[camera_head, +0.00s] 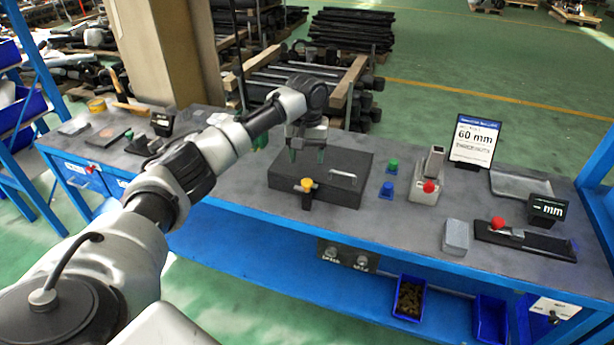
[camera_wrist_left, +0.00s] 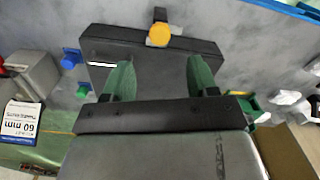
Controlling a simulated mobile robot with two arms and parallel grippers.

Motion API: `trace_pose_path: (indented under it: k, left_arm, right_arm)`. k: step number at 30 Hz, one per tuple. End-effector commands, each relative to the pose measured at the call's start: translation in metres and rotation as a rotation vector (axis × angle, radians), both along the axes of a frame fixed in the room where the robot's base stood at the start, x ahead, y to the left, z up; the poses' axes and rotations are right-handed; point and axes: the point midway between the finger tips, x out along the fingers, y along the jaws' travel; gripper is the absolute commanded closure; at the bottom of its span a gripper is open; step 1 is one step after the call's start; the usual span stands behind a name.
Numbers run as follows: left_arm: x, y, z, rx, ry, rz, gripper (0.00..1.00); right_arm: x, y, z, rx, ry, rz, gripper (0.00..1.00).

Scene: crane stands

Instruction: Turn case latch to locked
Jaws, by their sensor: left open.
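A flat dark case (camera_head: 330,178) lies on the grey workbench, with a metal handle (camera_head: 343,176) on its lid. The case latch (camera_head: 306,185), a yellow round knob on a black tab, sits on its front edge. It also shows at the top of the left wrist view (camera_wrist_left: 159,34). My left gripper (camera_head: 307,155) is above the back left part of the case, pointing down. Its green fingers (camera_wrist_left: 158,78) are spread apart with nothing between them, away from the latch. My right gripper is not in view.
Right of the case stand a green knob (camera_head: 393,165), a blue knob (camera_head: 387,189) and a grey block with a red knob (camera_head: 428,188). A "60 mm" sign (camera_head: 474,142) stands behind. A grey block (camera_head: 456,236) and a slide gauge (camera_head: 524,241) lie further right.

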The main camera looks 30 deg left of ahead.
Motion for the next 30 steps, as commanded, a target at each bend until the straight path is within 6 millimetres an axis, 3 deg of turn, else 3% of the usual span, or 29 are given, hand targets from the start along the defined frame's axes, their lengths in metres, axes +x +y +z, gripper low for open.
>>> trace_pose_path:
  k: [6, 12, 24, 30]
  left_arm:
    - [-0.001, 0.000, -0.042, 0.000, 0.004, -0.001, 0.42]
    - [0.000, -0.001, -0.069, 0.000, 0.002, -0.002, 0.42]
    - [0.000, -0.001, -0.078, 0.000, -0.001, -0.003, 0.42]
    - [0.000, -0.001, -0.078, 0.000, -0.001, -0.003, 0.71]
  right_arm:
    - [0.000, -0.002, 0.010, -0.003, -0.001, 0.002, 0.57]
    - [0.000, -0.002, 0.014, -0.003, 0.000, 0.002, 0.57]
    - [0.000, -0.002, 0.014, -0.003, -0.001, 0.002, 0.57]
    - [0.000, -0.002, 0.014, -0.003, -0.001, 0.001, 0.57]
